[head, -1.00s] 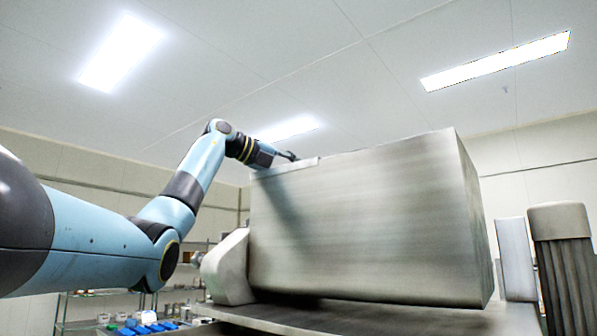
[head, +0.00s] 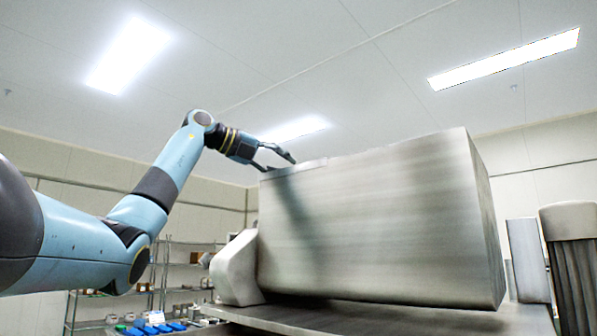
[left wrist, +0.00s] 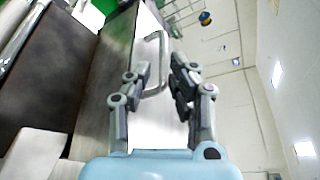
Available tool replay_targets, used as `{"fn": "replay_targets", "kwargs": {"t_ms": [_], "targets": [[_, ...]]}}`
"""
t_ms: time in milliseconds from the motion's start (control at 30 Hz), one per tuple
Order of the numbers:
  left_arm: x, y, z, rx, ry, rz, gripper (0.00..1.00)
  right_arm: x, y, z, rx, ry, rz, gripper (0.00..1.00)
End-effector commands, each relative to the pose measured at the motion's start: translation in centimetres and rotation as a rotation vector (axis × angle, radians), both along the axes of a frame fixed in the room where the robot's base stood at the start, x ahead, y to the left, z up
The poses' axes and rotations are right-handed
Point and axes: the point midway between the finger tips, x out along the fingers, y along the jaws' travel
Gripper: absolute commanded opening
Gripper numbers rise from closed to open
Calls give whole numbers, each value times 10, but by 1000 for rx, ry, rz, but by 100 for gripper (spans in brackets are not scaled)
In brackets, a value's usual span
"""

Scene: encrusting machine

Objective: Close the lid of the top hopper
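The top hopper (head: 385,225) is a large brushed-metal box, seen from below in the head view. A thin raised edge (head: 312,163) runs along the left part of its top; I cannot tell the lid's angle. My left gripper (head: 278,160) is at the box's top left corner, fingers spread. The fingers are apart and not shut on the handle. My right gripper is not in view.
A ribbed grey cylinder (head: 577,260) and a pale upright panel (head: 527,260) stand right of the hopper. A metal deck (head: 400,318) lies beneath it. Shelving with small items (head: 180,270) is behind at the left. Space above the hopper is clear.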

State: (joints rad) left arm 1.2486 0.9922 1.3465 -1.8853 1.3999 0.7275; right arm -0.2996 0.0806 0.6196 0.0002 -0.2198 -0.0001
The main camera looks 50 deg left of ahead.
Motion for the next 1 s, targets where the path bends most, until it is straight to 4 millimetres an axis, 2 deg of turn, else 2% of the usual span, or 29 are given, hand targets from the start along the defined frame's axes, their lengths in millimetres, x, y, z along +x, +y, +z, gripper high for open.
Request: {"fn": "replay_targets", "kwargs": {"t_ms": [33,133,333,1000], "targets": [[-12,4,2,4,3,5,21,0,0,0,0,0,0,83],[-30,9,6,3,3,5,21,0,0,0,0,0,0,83],[-52,14,11,1,1,3,21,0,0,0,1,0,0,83],[-55,14,12,-1,0,0,21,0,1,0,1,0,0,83]]}}
